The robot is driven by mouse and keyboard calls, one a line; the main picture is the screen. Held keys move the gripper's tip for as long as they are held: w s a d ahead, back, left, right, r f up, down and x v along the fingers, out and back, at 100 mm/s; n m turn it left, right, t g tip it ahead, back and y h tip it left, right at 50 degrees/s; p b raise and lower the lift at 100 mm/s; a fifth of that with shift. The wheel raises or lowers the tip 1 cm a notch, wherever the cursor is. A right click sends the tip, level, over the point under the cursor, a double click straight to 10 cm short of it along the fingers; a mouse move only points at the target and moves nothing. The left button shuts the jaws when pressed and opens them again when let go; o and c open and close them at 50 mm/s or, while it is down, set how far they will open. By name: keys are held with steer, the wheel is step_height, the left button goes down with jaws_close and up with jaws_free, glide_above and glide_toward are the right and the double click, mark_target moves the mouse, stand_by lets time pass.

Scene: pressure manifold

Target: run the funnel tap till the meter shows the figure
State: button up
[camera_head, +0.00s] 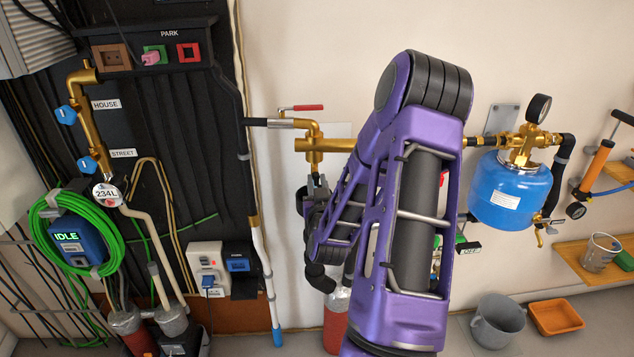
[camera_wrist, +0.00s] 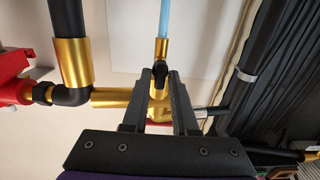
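The round white meter (camera_head: 107,194) on the left board reads 234L. A red lever (camera_head: 302,107) sits above the brass pipework (camera_head: 318,145) on the wall. My gripper (camera_head: 317,183) is just below this pipework in the head view, partly hidden by my arm. In the wrist view my gripper (camera_wrist: 161,75) has its two fingers apart, on either side of a brass fitting (camera_wrist: 158,108). A small dark piece shows between the tips; I cannot tell whether they grip it. A light-blue tube or stream (camera_wrist: 165,18) runs from the brass fitting. I cannot make out a funnel clearly.
Blue valve handles (camera_head: 66,115) are at HOUSE and STREET. A blue tank (camera_head: 510,190) with a gauge is right of my arm. A grey bucket (camera_head: 497,320) and an orange tray (camera_head: 556,316) stand below.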

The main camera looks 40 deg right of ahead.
jaws_close()
steer(key=shift+b, duration=0.3)
steer(key=m+b, duration=0.2)
steer(key=m, duration=0.1)
steer(key=shift+f, duration=0.15)
steer(key=m+b, duration=0.4)
steer(key=m, duration=0.1)
steer(key=shift+d, duration=0.15)
steer(key=m+b, duration=0.1)
steer(key=m, duration=0.8)
steer(key=shift+m, duration=0.4)
